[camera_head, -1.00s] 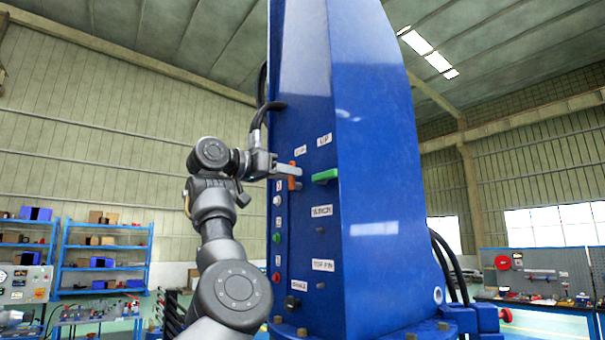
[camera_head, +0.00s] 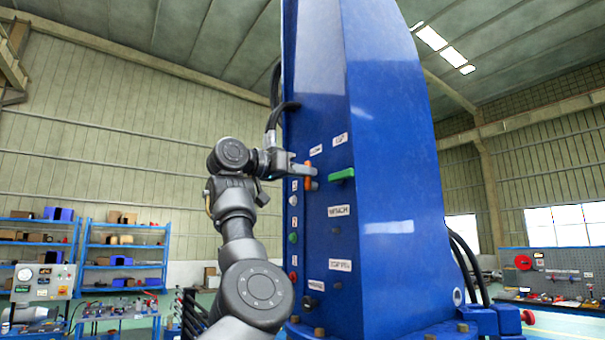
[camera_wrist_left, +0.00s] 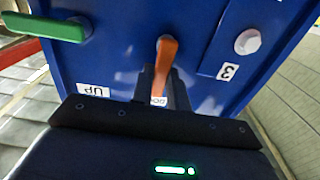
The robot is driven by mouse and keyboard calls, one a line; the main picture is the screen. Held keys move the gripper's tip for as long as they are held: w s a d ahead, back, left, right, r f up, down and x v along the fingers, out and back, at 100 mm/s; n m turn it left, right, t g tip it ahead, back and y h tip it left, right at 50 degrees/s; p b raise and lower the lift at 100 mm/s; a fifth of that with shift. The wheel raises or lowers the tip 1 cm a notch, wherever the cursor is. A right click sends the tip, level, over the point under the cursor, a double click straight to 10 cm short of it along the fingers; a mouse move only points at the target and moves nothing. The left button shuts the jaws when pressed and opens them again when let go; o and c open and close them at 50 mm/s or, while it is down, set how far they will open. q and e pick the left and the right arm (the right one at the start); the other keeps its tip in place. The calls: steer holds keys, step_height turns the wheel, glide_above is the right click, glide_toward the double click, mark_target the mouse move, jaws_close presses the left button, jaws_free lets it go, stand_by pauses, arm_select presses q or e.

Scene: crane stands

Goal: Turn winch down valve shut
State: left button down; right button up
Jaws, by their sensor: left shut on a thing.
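The winch down valve has an orange handle (camera_head: 309,177) on the face of the blue crane column (camera_head: 385,130), under a small white label. In the head view the handle stands about upright. My left gripper (camera_head: 308,172) is shut on this orange handle. In the left wrist view the orange handle (camera_wrist_left: 166,62) runs from its pivot down between my dark fingers (camera_wrist_left: 163,88), which partly cover the "DOWN" label. The green handle (camera_head: 342,174) of the UP valve lies level to the right; it also shows in the left wrist view (camera_wrist_left: 45,27). My right gripper is not in view.
Below the valves are a "WINCH" label (camera_head: 339,211), a green button (camera_head: 293,238) and a black knob (camera_head: 311,303). Black hoses (camera_head: 273,105) run up the column's left side. Blue shelves (camera_head: 122,250) stand far left, a workbench (camera_head: 550,300) far right.

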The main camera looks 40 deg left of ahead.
mark_target(324, 186)
arm_select(q)
steer(key=m+b, duration=0.2)
steer(key=d+m+b, duration=0.1)
steer(key=shift+s+f+m, duration=0.2)
steer(key=shift+f+m, duration=0.1)
steer(key=shift+m, duration=0.1)
steer(key=m, duration=0.1)
steer(key=m+b, duration=0.1)
steer(key=m, duration=0.1)
steer(key=d+m+b, duration=0.1)
steer(key=shift+s+f+m, duration=0.15)
steer(key=shift+f+m, duration=0.1)
steer(key=shift+m, duration=0.05)
steer(key=m, duration=0.3)
steer(key=f+m+b, duration=0.1)
steer(key=shift+d, duration=0.3)
steer(key=shift+d+f+m, duration=0.1)
steer(key=shift+f+m, duration=0.1)
steer(key=shift+m, duration=0.7)
steer(key=shift+d+f+m, duration=0.1)
steer(key=shift+f+m, duration=0.15)
steer(key=shift+m, duration=0.65)
steer(key=shift+f+m, duration=0.2)
steer(key=shift+m, duration=0.7)
steer(key=shift+f, duration=0.1)
steer(key=c, duration=1.4)
jaws_free()
steer(key=shift+s, duration=0.15)
steer(key=shift+o, duration=0.2)
